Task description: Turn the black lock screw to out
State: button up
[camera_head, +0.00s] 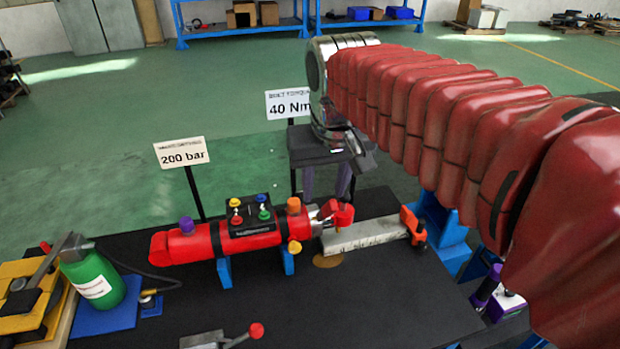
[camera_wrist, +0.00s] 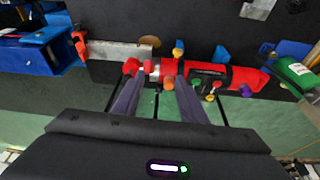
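I cannot pick out the black lock screw for certain in either view. A red cylinder (camera_head: 190,243) lies on the dark bench on blue supports. It carries a black panel (camera_head: 250,215) with several small coloured knobs, a purple cap (camera_head: 187,226) and an orange cap (camera_head: 293,205). A rod and a red end piece (camera_head: 342,214) show at its right end. The cylinder also shows in the wrist view (camera_wrist: 240,76). My gripper (camera_wrist: 155,84) has its two fingers apart and points towards the cylinder's rod end. Nothing shows between the fingertips at contact. In the head view my gripper (camera_head: 358,150) is partly hidden by my wrist.
A pale bar (camera_head: 365,236) lies right of the cylinder, ending at an orange clamp (camera_head: 413,225). Signs reading 200 bar (camera_head: 182,153) and 40 Nm (camera_head: 289,104) stand behind. A green bottle (camera_head: 92,278) stands left. A red-knobbed lever (camera_head: 240,337) is in front. Bare bench lies between.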

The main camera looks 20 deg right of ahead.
jog(key=s+f+t, duration=0.1)
jog(key=s+f, duration=0.1)
jog(key=s, duration=0.4)
jog(key=shift+f, duration=0.25)
jog(key=shift+d, duration=0.1)
